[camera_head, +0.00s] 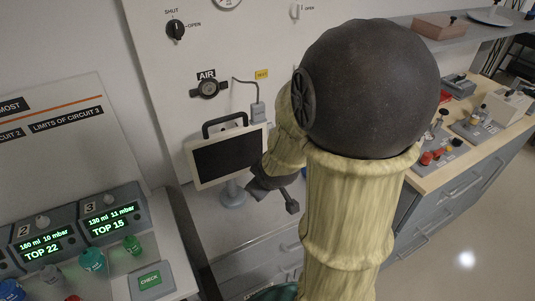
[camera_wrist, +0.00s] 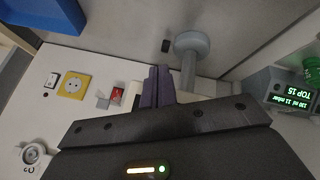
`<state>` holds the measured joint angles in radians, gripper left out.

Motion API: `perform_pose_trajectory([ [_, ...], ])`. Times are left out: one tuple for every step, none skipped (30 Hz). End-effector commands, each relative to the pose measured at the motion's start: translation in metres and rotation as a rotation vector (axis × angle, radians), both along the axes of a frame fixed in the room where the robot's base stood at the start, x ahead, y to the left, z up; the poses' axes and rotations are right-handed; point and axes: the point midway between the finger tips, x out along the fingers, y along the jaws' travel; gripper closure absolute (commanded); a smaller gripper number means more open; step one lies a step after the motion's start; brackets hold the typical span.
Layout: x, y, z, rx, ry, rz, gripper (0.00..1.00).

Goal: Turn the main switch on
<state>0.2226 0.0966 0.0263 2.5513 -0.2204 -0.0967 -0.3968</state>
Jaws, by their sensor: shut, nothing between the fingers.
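In the wrist view, a small red switch-like part (camera_wrist: 117,95) sits on the pale wall panel (camera_wrist: 50,122), just left of my fingers. A small grey piece (camera_wrist: 103,100) is beside it. I cannot read a label, so I cannot confirm that this is the main switch. My gripper (camera_wrist: 157,72) is shut and empty, with its two dark purple fingers together. In the head view, my gripper (camera_head: 291,206) is partly hidden by my arm, low and right of the monitor (camera_head: 229,157). The red part is hidden in the head view.
In the wrist view, a yellow socket (camera_wrist: 73,85) and a round grey fitting (camera_wrist: 33,155) are on the panel. The monitor's grey stand (camera_wrist: 190,45) is close to the fingers. In the head view, ventilator units (camera_head: 112,215) stand left and a cluttered bench (camera_head: 455,165) right.

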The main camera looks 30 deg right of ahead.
Motion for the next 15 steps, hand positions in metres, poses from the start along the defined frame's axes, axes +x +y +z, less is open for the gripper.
perform_pose_trajectory([
  [0.005,-0.007,-0.026,-0.025,-0.025,0.027,1.00],
  [0.009,-0.011,-0.033,-0.044,-0.043,0.048,1.00],
  [0.014,-0.017,-0.041,-0.072,-0.071,0.081,1.00],
  [0.018,-0.022,-0.047,-0.099,-0.095,0.111,1.00],
  [0.024,-0.028,-0.052,-0.131,-0.125,0.145,1.00],
  [0.031,-0.037,-0.055,-0.181,-0.170,0.197,1.00],
  [0.035,-0.043,-0.054,-0.219,-0.201,0.236,1.00],
  [0.040,-0.049,-0.052,-0.256,-0.234,0.272,1.00],
  [0.045,-0.056,-0.051,-0.306,-0.274,0.320,1.00],
  [0.049,-0.061,-0.049,-0.345,-0.307,0.356,1.00],
  [0.051,-0.066,-0.048,-0.384,-0.338,0.390,1.00],
  [0.055,-0.072,-0.047,-0.437,-0.380,0.434,1.00],
  [0.057,-0.077,-0.045,-0.478,-0.412,0.464,1.00],
  [0.059,-0.081,-0.044,-0.521,-0.445,0.496,1.00],
  [0.061,-0.087,-0.042,-0.579,-0.489,0.534,1.00],
])
